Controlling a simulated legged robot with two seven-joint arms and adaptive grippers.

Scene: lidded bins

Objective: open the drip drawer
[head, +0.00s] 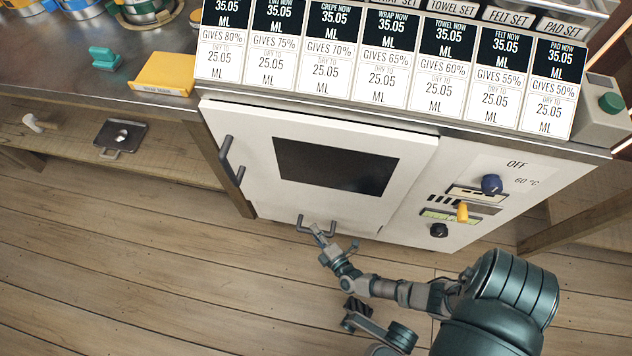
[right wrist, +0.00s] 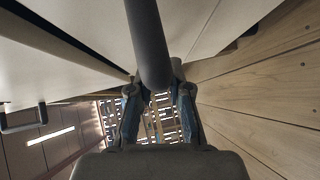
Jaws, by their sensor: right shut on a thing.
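A white cabinet appliance (head: 420,160) stands under the counter, with a dark window in its door. The drip drawer (head: 275,212) appears as a low white front under that door, and it looks flush with the cabinet. Its dark bar handle (head: 301,224) sticks out at the bottom edge. My right gripper (head: 317,229) is at this handle, its fingers shut on it. In the right wrist view the dark handle bar (right wrist: 149,45) runs between the two fingers of my right gripper (right wrist: 159,95). I do not make out my left gripper.
A tall door handle (head: 231,162) is on the left edge of the cabinet. Control knobs (head: 491,184) sit on the right panel. A sloped label board (head: 380,60) and a yellow box (head: 163,74) are on the counter. The plank floor (head: 150,270) in front is clear.

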